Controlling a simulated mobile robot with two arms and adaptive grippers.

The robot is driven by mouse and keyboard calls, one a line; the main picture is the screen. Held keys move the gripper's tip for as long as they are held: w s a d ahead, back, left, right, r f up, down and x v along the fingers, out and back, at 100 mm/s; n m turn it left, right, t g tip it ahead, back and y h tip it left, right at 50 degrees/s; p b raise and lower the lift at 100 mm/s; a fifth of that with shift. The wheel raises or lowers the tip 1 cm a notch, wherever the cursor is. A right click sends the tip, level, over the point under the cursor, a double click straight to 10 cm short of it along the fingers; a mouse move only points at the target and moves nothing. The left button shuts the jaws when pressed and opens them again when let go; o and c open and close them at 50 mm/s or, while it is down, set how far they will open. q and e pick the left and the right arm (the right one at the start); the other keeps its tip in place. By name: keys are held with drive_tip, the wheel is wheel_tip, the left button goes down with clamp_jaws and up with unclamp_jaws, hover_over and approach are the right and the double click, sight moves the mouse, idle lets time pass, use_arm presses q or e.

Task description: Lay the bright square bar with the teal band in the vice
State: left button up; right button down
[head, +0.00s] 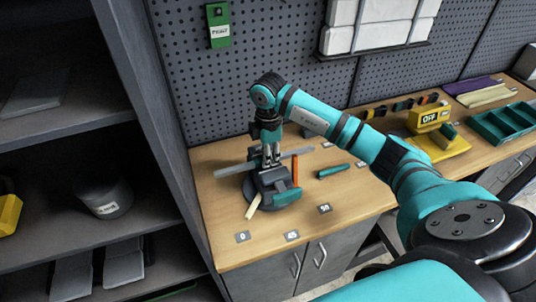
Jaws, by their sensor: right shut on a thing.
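My right gripper (269,162) points down over the vice on the bench and is shut on a light grey bar (234,170). The bar sticks out on both sides of the fingers, roughly across the picture. I see no teal band on it; its middle is hidden by the fingers. The vice (265,188) is dark grey with a teal part (287,197) at its front right, on a round base. I cannot tell whether the bar touches the vice jaws. My left gripper is not in view.
An orange upright piece (295,169) stands just right of the gripper. A pale wooden handle (252,207) sticks out at the vice's front. A teal tool (333,171) lies to the right. Number tags line the bench front (243,237). A dark shelf unit (150,150) closes the left side.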

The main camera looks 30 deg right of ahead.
drive_tip(key=shift+f+b, duration=0.35)
drive_tip(key=shift+f, duration=0.05)
idle(0.5)
drive_tip(key=c, duration=1.3)
unclamp_jaws()
drive_tip(key=shift+s, duration=0.1)
drive_tip(key=shift+o, duration=0.6)
drive_tip(key=shift+f, duration=0.1)
wheel_tip(320, 180, up, 12)
